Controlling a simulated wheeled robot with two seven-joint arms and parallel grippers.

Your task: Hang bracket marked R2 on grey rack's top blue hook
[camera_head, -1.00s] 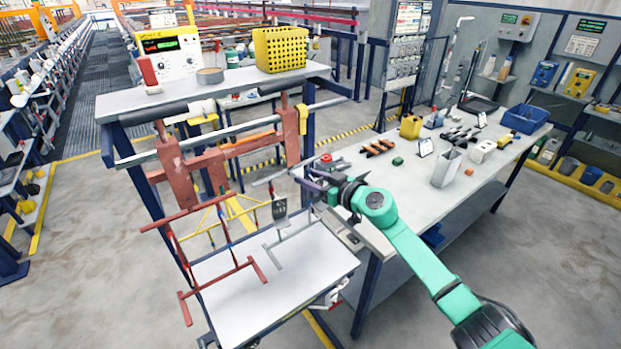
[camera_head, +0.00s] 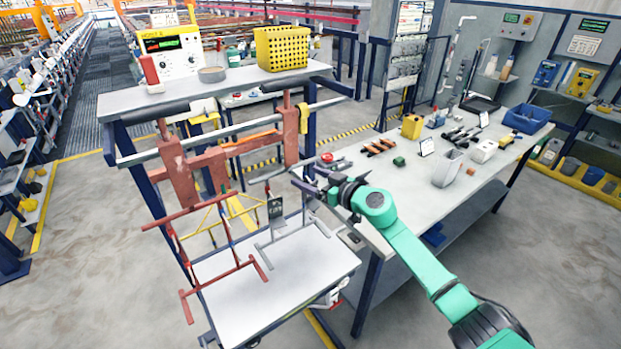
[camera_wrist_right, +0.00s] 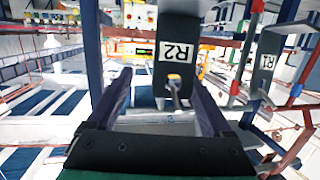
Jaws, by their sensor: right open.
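The dark bracket marked R2 (camera_wrist_right: 178,55) hangs at the grey rack (camera_head: 290,237), beside its upright post. It also shows as a dark plate in the head view (camera_head: 275,208). In the right wrist view a metal hook with an orange tip shows at its lower part; I cannot tell whether that is the top blue hook. My right gripper (camera_head: 298,190) is open. In the right wrist view its fingers (camera_wrist_right: 155,95) stand either side of the bracket's line, apart from it. My left gripper is out of view.
A red rack (camera_head: 200,287) stands left of the grey rack on the white table (camera_head: 240,305). A bracket marked R1 (camera_wrist_right: 267,65) shows at right in the wrist view. The right workbench (camera_head: 400,190) holds tools, a yellow can and a blue bin.

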